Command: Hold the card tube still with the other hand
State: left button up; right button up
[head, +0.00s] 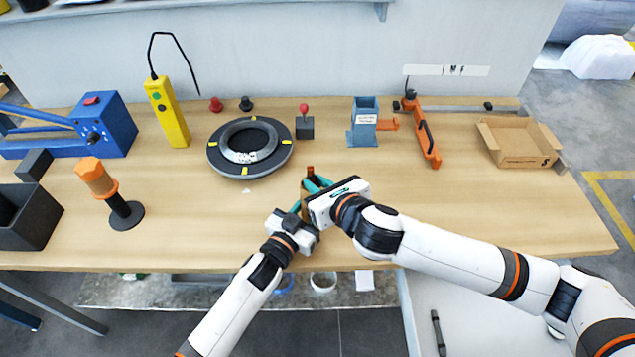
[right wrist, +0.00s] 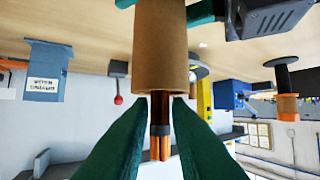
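The brown card tube (head: 308,187) stands between my two grippers near the table's front edge. In the right wrist view, which is upside down, the tube (right wrist: 161,45) has a dark, copper-coloured bundle (right wrist: 160,130) sticking out of one end. My left gripper (head: 298,207) comes in from the front left. Its teal fingers (right wrist: 200,12) lie across the tube and look shut on it; part of the contact is hidden. My right gripper (right wrist: 161,100) has its green fingers on either side of the bundle, beside the tube's end, with a narrow gap showing on each side.
A black ring with yellow marks (head: 249,147), a red-knobbed block (head: 304,127) and a blue-grey stand (head: 363,125) are behind the grippers. An orange-topped post (head: 105,190) and dark bin (head: 30,217) are left. A cardboard box (head: 518,143) is right. The table's right front is clear.

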jog(key=o, duration=0.4)
jog(key=v, duration=1.2)
dwell(0.4)
pick_arm(q)
jog(key=o, duration=1.1)
jog(key=shift+c, duration=0.2)
